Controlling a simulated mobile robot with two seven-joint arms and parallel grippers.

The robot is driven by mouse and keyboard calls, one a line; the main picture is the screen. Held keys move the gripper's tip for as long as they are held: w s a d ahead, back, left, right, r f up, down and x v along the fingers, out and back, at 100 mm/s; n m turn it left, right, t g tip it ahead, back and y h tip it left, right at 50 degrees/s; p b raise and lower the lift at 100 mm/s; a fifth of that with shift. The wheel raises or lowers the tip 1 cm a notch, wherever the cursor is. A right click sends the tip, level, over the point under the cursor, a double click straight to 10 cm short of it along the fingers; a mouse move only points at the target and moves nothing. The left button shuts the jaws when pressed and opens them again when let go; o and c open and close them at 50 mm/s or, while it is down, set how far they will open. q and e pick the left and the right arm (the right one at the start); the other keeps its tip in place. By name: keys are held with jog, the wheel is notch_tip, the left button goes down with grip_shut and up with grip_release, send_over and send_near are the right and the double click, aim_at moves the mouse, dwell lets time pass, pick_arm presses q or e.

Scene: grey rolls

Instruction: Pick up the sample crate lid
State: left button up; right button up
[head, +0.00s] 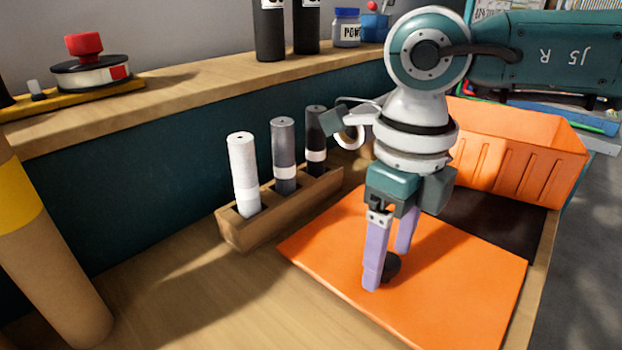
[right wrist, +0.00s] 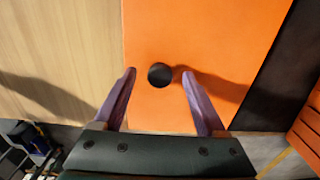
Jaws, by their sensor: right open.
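The sample crate lid (head: 460,285) is a flat orange panel lying on the wooden bench, with a round black knob (head: 391,266) on it. The lid also shows in the right wrist view (right wrist: 215,40), with its knob (right wrist: 160,75) near the middle. My right gripper (head: 388,268) points down over the lid, its purple fingers open. In the right wrist view the knob lies between the two fingertips (right wrist: 159,74), with a gap on each side. In the head view the near finger hides part of the knob. My left gripper is out of view.
An orange crate (head: 520,150) stands behind the lid, beside a dark patch (head: 495,222). A wooden rack (head: 285,208) with white, grey and black rolls stands left of the lid. A tan cylinder (head: 45,260) stands at far left. The bench front-left (head: 210,300) is clear.

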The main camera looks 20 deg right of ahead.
jog(key=shift+c, duration=0.2)
grip_shut()
dwell(0.5)
dwell(0.7)
